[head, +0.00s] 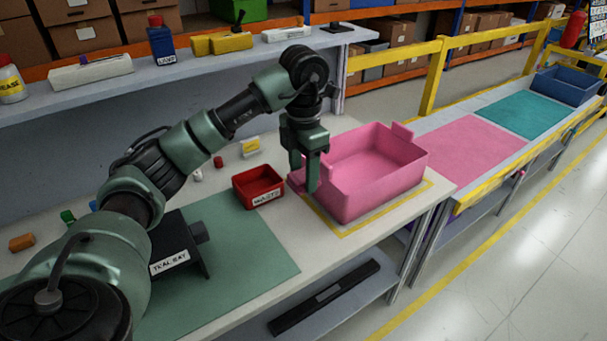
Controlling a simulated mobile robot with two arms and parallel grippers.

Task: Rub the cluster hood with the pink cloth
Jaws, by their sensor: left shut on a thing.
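My left gripper (306,172) points down at the left end of a pink tote (375,185). Its fingers are closed around a pink piece at that end, which looks like the tote's handle tab. I see no separate pink cloth. A black module (182,247) with a "TEAL BAY" label sits on the green mat (255,245), partly hidden behind my left arm. I cannot tell which part of it is the cluster hood. My right gripper is not in view.
A red "WASTE" bin (258,187) stands just left of the gripper. The tote sits within a yellow outline on the bench. Right of it, a conveyor with pink (470,146) and teal (525,113) areas leads to a blue bin (566,86). A shelf (200,62) runs behind.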

